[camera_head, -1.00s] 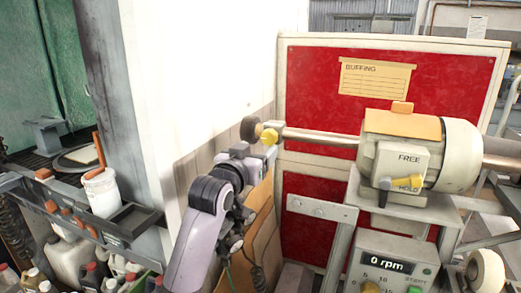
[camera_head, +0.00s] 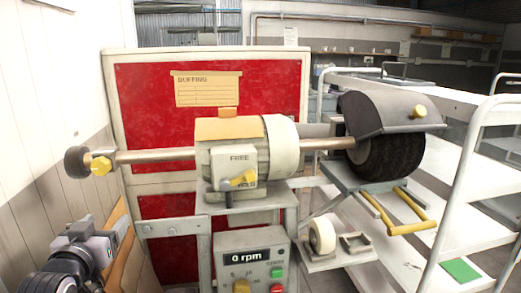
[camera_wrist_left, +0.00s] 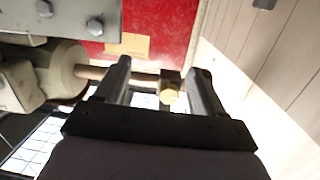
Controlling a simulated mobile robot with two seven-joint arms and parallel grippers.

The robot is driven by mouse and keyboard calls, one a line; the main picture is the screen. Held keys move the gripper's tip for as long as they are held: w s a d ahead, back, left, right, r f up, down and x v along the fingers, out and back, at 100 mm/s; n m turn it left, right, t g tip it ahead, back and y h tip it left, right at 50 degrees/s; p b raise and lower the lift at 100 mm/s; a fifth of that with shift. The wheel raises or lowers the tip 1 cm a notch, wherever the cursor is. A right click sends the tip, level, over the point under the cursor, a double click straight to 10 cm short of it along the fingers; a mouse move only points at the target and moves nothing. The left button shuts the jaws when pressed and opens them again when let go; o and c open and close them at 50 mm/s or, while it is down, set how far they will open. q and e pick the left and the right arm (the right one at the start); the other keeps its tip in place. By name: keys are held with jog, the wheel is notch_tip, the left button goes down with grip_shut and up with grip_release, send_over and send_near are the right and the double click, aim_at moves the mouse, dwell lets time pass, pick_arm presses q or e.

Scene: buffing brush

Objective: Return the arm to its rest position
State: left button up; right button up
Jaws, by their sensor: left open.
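My left arm comes in at the lower left of the head view. Its gripper (camera_head: 112,234) is below the left end of the buffing machine's shaft (camera_head: 150,156). In the left wrist view the gripper's two dark fingers (camera_wrist_left: 160,70) are spread apart with nothing held. The shaft end with its yellow knob (camera_wrist_left: 169,95) shows in the gap between them, apparently beyond the fingers. In the head view the yellow knob (camera_head: 100,166) sits beside a small dark disc (camera_head: 76,162) on the shaft end. My right gripper is not in view.
The buffing motor (camera_head: 240,150) stands before a red panel (camera_head: 140,100). A dark wheel (camera_head: 392,160) under a grey guard is on its right. Below are a control box (camera_head: 250,262) reading 0 rpm and a white roller (camera_head: 322,236). A pale wall (camera_head: 40,120) is close on the left.

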pick_arm(q)
jog(key=s+d+f+m+g+h, duration=0.1)
jog(key=s+d+f, duration=0.3)
jog(key=s+f, duration=0.4)
jog(key=s+d+f+m+g+h, duration=0.1)
jog(key=s+d+f, duration=0.4)
jog(key=f, duration=0.8)
jog(key=s+d+f+m+g+h, duration=0.1)
jog(key=s+d+f+g+h, duration=0.2)
jog(key=s+f, duration=0.8)
jog(key=shift+s+d+m+g, duration=0.4)
jog(key=shift+d+g, duration=0.2)
jog(key=shift+d, duration=0.55)
